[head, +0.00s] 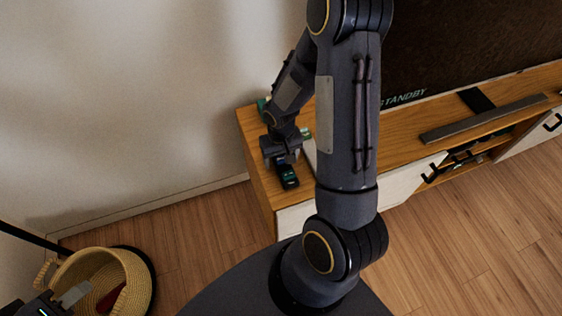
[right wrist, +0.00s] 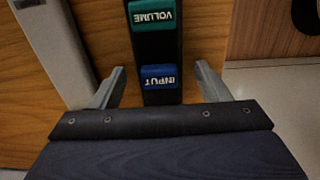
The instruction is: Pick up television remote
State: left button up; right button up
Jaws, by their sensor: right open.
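The television remote (head: 289,180) is a slim black bar lying on the left end of the wooden TV cabinet. In the right wrist view the remote (right wrist: 156,46) shows a green VOLUME key and a blue INPUT key. My right gripper (head: 284,160) is over the remote's far part, which it hides in the head view. In the right wrist view my right gripper (right wrist: 160,72) is open, with one finger on each side of the remote and gaps visible. My left gripper (head: 68,298) is partly in view at the bottom left, away from the remote; its opening is unclear.
The cabinet top (head: 262,183) ends at a left edge close to the remote. A pale flat object (right wrist: 55,45) lies beside the remote. A television (head: 470,40) and a dark bar (head: 484,118) are further right. A wicker basket (head: 136,285) stands on the floor.

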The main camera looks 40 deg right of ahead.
jog(key=c, duration=1.1)
jog(key=shift+r, duration=0.1)
jog(key=shift+c, duration=0.3)
